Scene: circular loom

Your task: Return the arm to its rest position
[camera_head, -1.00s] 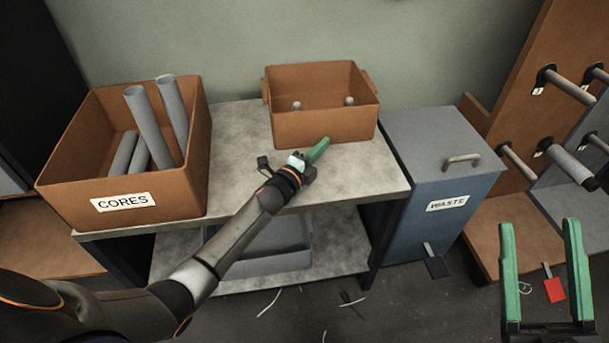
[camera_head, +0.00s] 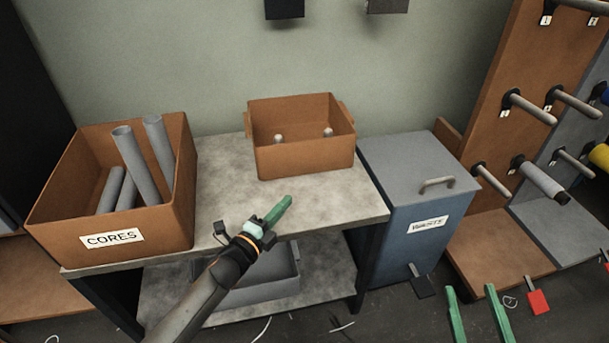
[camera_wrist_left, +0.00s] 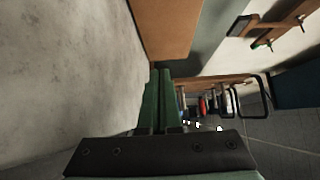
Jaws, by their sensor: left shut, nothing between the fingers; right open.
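My left arm comes in from the bottom of the head view. Its gripper (camera_head: 280,208) has green fingers that are shut and empty, over the front part of the grey workbench top (camera_head: 335,205). In the left wrist view the two green fingers (camera_wrist_left: 158,100) lie together with nothing between them. My right gripper (camera_head: 468,292) shows only its two green fingers at the bottom right of the head view. They are apart and empty, in front of the waste bin and peg rack. The rest of the right arm is out of view.
A CORES box (camera_head: 180,205) with several grey tubes stands on the bench's left. A smaller brown box (camera_head: 305,163) with two small pale-ended items stands at the back. A blue WASTE bin (camera_head: 405,245) stands right of the bench, beside a peg rack (camera_head: 480,120).

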